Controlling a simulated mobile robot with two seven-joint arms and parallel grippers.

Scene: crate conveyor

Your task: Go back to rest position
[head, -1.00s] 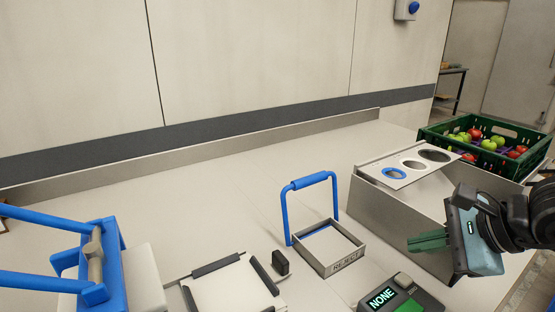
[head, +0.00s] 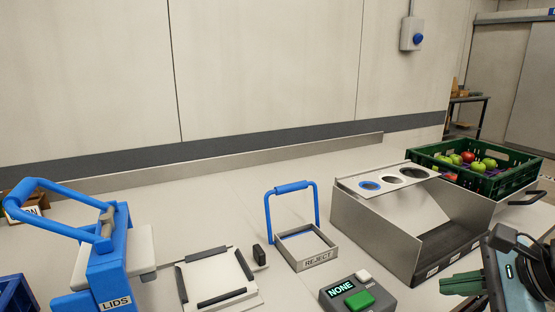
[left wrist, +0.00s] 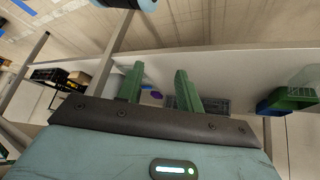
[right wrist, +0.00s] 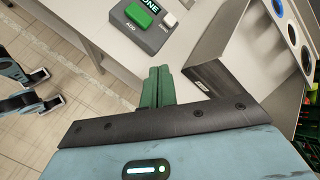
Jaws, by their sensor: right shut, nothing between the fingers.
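My right gripper (head: 448,285) is at the lower right of the head view, in front of the metal sorting box. Its green fingers lie together with nothing between them, as the right wrist view also shows (right wrist: 160,74). My left gripper is outside the head view. In the left wrist view its two green fingers (left wrist: 158,85) stand apart with nothing between them.
The steel sorting box (head: 375,225) with a holed top stands near my right gripper. The green fruit crate (head: 430,155) is behind it. A REJECT tray (head: 318,260), a button box (head: 345,302) and a blue LIDS holder (head: 108,270) stand on the counter.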

